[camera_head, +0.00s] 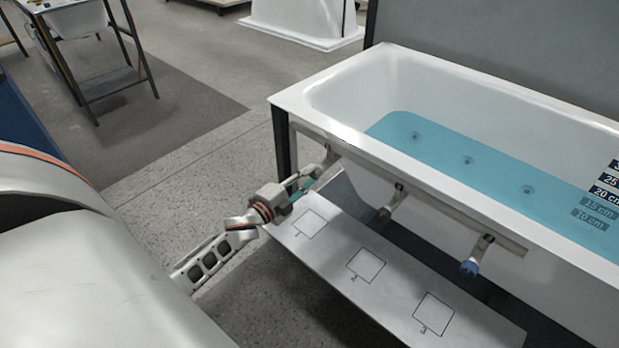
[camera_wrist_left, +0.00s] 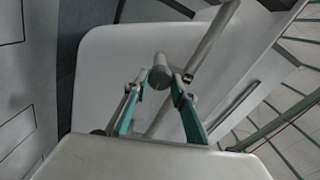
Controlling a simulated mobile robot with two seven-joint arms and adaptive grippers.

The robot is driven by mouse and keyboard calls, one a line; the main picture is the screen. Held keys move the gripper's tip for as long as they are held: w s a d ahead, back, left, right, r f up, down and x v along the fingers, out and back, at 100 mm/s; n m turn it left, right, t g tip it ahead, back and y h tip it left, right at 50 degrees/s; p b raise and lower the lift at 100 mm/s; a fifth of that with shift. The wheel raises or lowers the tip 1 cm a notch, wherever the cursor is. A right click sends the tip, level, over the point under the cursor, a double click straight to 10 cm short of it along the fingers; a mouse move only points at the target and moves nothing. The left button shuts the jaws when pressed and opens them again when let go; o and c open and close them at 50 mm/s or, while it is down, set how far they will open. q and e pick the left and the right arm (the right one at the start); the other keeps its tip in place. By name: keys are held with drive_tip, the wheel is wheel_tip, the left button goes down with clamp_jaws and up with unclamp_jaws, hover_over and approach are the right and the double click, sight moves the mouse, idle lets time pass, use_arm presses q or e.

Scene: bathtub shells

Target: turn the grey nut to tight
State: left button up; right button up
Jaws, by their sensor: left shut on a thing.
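My left gripper (camera_head: 312,174) reaches in from the left to the leftmost fitting under the tub's near rim. In the left wrist view, the teal fingers of this gripper (camera_wrist_left: 158,86) close on either side of a round grey nut (camera_wrist_left: 160,73) at the end of a grey pipe. The gripper is shut on this nut. In the head view the nut is mostly hidden by the gripper, so its exact turn cannot be told. My right gripper is in neither view.
The white bathtub (camera_head: 287,97) holds blue water. A middle fitting carries a dark nut (camera_head: 384,214), and the right one a blue nut (camera_head: 469,268). Below, a pale board (camera_head: 390,296) has three numbered, empty squares. Open floor lies to the left.

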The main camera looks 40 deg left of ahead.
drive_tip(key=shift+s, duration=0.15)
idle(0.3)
use_arm(q)
drive_tip(key=o, duration=1)
drive_tip(key=shift+o, duration=0.4)
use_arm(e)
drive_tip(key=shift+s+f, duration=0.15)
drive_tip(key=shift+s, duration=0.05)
use_arm(q)
drive_tip(key=shift+s, duration=0.15)
drive_tip(key=s, duration=1.1)
drive_tip(key=shift+s+a, duration=0.35)
drive_tip(key=shift+a, duration=0.1)
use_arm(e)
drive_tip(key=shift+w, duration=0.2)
